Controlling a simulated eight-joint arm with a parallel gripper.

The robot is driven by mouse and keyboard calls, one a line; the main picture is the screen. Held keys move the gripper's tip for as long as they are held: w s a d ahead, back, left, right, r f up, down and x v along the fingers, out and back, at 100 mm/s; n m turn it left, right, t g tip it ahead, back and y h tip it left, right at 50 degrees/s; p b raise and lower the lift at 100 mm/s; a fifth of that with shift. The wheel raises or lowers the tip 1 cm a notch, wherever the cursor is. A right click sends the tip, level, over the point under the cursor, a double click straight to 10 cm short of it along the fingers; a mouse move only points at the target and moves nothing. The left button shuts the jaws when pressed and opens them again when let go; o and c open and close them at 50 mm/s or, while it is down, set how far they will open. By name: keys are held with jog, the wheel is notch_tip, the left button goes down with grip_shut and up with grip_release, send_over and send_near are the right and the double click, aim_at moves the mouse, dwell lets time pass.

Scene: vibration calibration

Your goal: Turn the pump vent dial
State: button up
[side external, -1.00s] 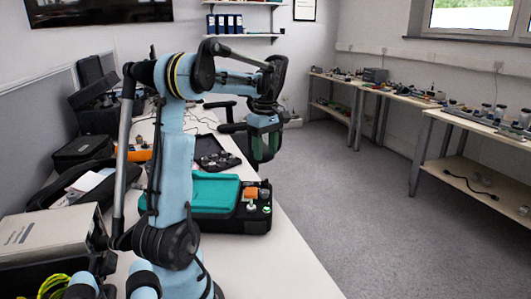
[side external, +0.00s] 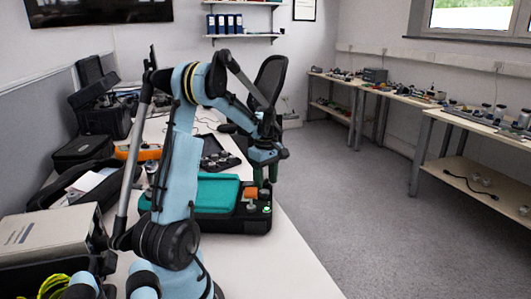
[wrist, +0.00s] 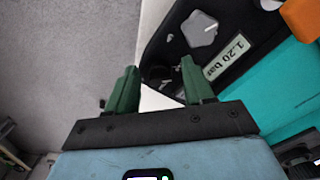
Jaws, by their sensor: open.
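The pump is a black case (side external: 245,226) with a teal panel (side external: 215,195) on the bench near its right edge. Its right end carries an orange block (side external: 250,192) and small knobs. In the wrist view a grey round dial (wrist: 200,28) sits on the black panel beside a "1.20 bar" display (wrist: 222,58). I cannot tell whether this is the vent dial. My gripper (side external: 264,174) is just above the right end of the pump. In the wrist view my gripper (wrist: 160,85) has its green fingers apart, with a dark small knob partly hidden by the right finger.
An orange device (side external: 138,152) and a dark tray (side external: 217,155) lie farther back on the bench. A grey box instrument (side external: 45,245) stands at the left. A black chair (side external: 270,80) is behind the arm. The floor right of the bench is clear.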

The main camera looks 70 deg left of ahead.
grip_shut()
jog(key=shift+m, duration=0.4)
jog(key=m, duration=0.3)
jog(key=shift+m, duration=0.3)
jog(key=m, duration=0.4)
jog(key=shift+s+m, duration=0.15)
jog(key=shift+m, duration=0.15)
jog(key=m, duration=0.4)
jog(key=shift+m, duration=0.3)
jog(key=shift+s+a+m, duration=0.1)
jog(key=shift+m, duration=2)
